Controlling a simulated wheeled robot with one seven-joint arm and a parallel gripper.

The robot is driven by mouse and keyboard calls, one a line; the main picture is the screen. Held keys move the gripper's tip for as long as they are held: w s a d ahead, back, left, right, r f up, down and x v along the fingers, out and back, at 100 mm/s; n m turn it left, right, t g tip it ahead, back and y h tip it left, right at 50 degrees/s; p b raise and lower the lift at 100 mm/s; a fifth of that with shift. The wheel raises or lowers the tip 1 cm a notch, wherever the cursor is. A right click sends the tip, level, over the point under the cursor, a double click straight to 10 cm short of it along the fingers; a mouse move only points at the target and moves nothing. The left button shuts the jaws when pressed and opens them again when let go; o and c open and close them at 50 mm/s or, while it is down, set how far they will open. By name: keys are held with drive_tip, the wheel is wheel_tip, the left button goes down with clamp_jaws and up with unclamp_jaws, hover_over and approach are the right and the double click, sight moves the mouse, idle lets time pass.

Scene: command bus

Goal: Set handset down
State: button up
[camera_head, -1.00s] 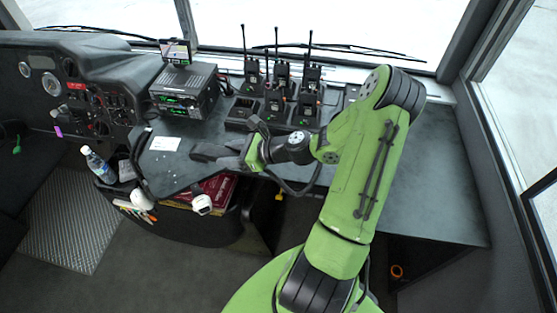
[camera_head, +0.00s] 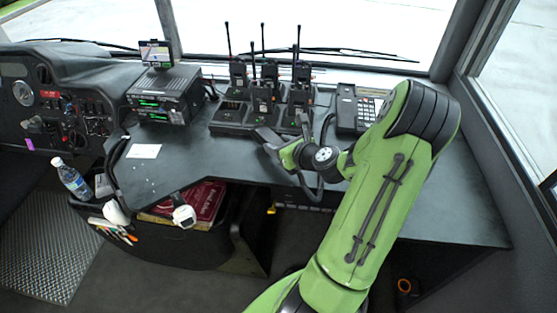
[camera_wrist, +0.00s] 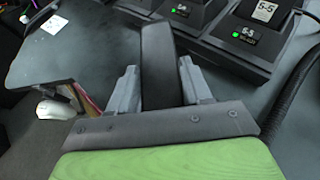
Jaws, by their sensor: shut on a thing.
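My gripper (camera_head: 282,153) is shut on a dark handset (camera_wrist: 158,62), which stands out between the two grey fingers in the wrist view (camera_wrist: 157,90). In the head view the handset (camera_head: 265,137) is a short dark bar at the tip of my gripper, in front of the radio chargers, over the dashboard shelf. Whether it touches the shelf I cannot tell. A desk phone base with a keypad (camera_head: 369,107) sits on the shelf to the right of my gripper, partly hidden by my arm.
Several handheld radios (camera_head: 263,98) with tall antennas stand in chargers (camera_head: 232,116) behind my gripper. A radio unit (camera_head: 165,97) with a small screen (camera_head: 156,53) is at left. A white card (camera_head: 144,151) lies on the shelf (camera_head: 190,160), which is clear around it. A bottle (camera_head: 72,180) stands lower left.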

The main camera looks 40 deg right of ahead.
wheel_tip(320, 180, down, 3)
drive_tip(key=shift+f+b, duration=0.2)
drive_tip(key=shift+b, duration=0.6)
drive_tip(key=shift+r, duration=0.1)
drive_tip(key=o, duration=1.2)
drive_tip(key=shift+c, duration=0.2)
